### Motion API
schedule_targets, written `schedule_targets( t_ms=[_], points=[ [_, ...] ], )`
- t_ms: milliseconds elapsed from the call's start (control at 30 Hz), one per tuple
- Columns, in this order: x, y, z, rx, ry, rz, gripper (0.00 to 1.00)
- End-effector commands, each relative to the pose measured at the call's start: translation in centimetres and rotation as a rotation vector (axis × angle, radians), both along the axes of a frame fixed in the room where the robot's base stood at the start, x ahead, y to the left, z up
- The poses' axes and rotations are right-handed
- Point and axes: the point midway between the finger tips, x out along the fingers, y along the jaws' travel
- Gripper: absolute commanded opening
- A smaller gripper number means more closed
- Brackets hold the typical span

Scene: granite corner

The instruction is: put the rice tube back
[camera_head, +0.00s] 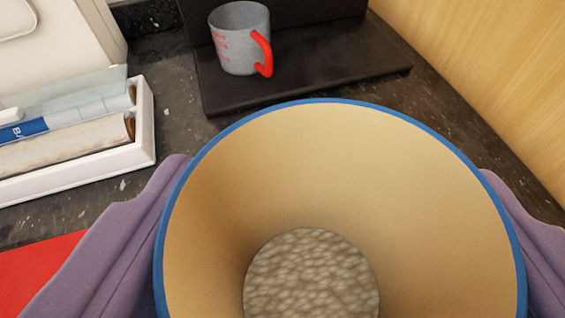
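The rice tube (340,150) fills the lower middle of the view. I look down into its open top. It has a blue rim, a tan inner wall and pale grains at the bottom. My gripper (335,168) has purple fingers, one along each side of the tube, and appears closed around it. The finger contact faces are hidden behind the rim. The tube's outside and base are hidden, so I cannot tell whether it is clear of the counter.
A white tray (146,125) holding long packages (70,120) stands at left. A grey measuring cup (238,42) with a red handle stands on a black slab (330,72) at the back. A wooden wall (500,70) bounds the right. A red surface (35,275) shows lower left.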

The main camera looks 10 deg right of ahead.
Motion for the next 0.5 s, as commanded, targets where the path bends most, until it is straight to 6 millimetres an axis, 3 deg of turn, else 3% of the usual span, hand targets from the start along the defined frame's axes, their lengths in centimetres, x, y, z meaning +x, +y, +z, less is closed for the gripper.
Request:
schedule_targets(
  t_ms=[100,300,500],
  points=[
    [1.0,0.0,-0.4,0.0,0.0,0.0,0.08],
    [0.8,0.0,-3.7,0.001,0.001,0.0,0.08],
    [0.8,0.0,-3.5,0.0,-0.001,0.0,0.08]
  ],
)
